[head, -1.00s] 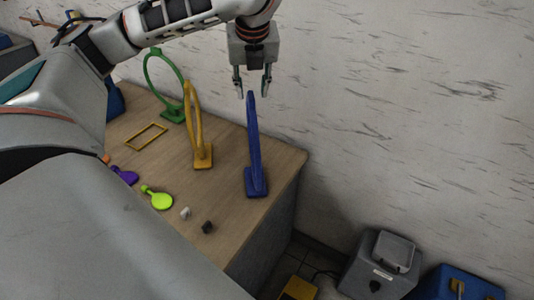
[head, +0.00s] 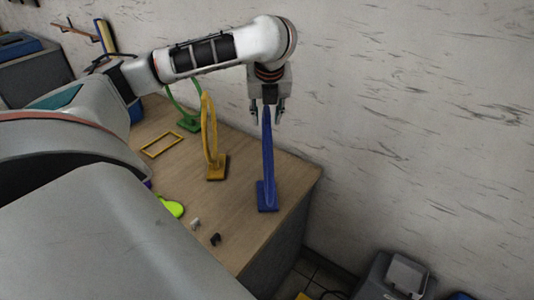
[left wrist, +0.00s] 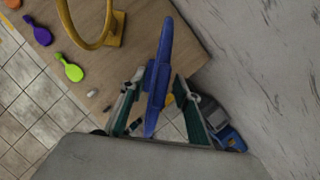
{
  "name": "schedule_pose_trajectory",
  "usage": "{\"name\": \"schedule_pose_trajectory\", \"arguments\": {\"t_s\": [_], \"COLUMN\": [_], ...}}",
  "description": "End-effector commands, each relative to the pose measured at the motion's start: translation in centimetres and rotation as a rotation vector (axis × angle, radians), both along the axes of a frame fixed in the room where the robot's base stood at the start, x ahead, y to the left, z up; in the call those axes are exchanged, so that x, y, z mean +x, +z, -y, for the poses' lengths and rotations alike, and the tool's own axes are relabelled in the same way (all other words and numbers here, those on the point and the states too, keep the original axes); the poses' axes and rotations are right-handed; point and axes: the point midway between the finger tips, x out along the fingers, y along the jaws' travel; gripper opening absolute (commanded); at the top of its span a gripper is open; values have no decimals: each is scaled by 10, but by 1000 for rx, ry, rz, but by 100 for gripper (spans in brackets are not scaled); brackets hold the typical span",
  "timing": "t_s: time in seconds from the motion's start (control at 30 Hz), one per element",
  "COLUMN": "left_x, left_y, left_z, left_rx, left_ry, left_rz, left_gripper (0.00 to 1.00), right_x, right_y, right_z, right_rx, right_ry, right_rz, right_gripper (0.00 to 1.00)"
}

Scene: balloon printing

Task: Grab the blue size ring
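The blue size ring (head: 268,160) stands upright on its blue base near the right end of the wooden table (head: 240,230), seen nearly edge-on. My left gripper (head: 267,115) is at the top of the ring, pointing down, with a finger on each side. In the left wrist view the ring (left wrist: 160,80) reaches between the two open fingers (left wrist: 160,110), with gaps visible beside it. My right gripper is not in view.
A yellow ring (head: 210,140) stands left of the blue one, with a green ring (head: 188,120) behind it. A yellow frame (head: 161,145) and small pieces lie on the table. A wall (head: 420,130) rises behind. Grey and blue devices stand low at right.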

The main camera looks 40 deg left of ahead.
Motion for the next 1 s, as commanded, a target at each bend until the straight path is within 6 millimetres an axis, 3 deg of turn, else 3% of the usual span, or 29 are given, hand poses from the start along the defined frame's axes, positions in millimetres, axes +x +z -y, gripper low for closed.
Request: {"name": "schedule_pose_trajectory", "arguments": {"t_s": [0.3,0.43,1.0], "left_x": [2,1,2], "left_y": [-4,-4,6], "left_z": [-1,-1,-1], "left_rx": [0,0,0], "left_ry": [0,0,1], "left_rz": [1,1,5], "left_gripper": [32,1,0], "right_x": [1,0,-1], "right_y": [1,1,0], "right_z": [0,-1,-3], "right_rx": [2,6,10], "right_ry": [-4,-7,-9], "right_rz": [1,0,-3], "right_gripper": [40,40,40]}}
